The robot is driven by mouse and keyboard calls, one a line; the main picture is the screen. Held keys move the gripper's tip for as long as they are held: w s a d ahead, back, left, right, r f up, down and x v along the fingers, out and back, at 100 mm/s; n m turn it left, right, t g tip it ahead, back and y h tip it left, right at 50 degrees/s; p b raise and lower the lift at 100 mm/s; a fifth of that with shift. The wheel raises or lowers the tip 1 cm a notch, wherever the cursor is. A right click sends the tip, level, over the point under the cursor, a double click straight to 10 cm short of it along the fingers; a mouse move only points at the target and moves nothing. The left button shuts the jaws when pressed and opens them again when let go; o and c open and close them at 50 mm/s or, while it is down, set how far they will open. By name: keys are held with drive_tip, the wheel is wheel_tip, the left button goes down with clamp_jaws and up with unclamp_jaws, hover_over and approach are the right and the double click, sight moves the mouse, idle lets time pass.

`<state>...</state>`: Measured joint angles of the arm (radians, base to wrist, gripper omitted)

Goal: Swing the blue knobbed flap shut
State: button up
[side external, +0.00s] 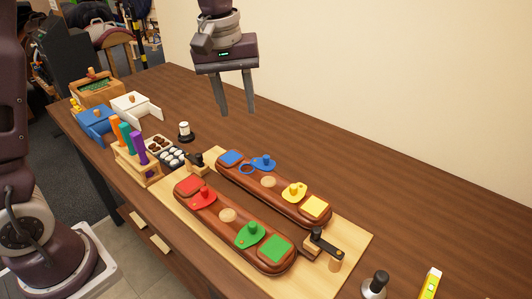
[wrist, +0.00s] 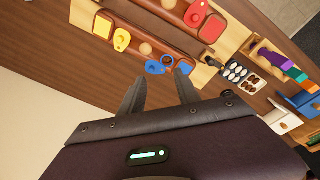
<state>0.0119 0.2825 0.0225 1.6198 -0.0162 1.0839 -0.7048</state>
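The blue knobbed flap (side external: 263,163) is on the far wooden saddle (side external: 243,181), turned out over its wall-side edge. A blue ring (side external: 246,169) lies beside it, uncovered, between the flap and a blue square pad (side external: 231,157). In the wrist view the flap (wrist: 154,67), ring (wrist: 168,60) and pad (wrist: 185,67) show just beyond my fingertips. My gripper (side external: 236,113) is open and empty, pointing down, well above the table. In the wrist view its two fingers (wrist: 158,78) are spread apart.
The same saddle holds a yellow flap (side external: 294,193); the near saddle holds red (side external: 203,198) and green (side external: 249,236) flaps. Black-handled clamps (side external: 325,244) stand at the board's ends. A tool rack (side external: 137,160) and boxes (side external: 97,122) stand left. The table by the wall is clear.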

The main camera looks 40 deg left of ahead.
sight(266, 156)
drive_tip(key=w+f+n, duration=0.1)
drive_tip(key=w+f, duration=0.2)
drive_tip(key=w+f+n+g, duration=0.1)
drive_tip(key=w+f, duration=0.1)
drive_tip(key=f, duration=0.2)
drive_tip(key=w+f+n, duration=0.1)
drive_tip(key=w+f, duration=0.2)
drive_tip(key=shift+w+f+n+g, duration=0.15)
drive_tip(key=shift+w+n+g, duration=0.15)
drive_tip(key=shift+g, duration=0.1)
drive_tip(key=f, duration=0.8)
drive_tip(key=shift+w, duration=0.25)
drive_tip(key=shift+r, duration=0.1)
clamp_jaws()
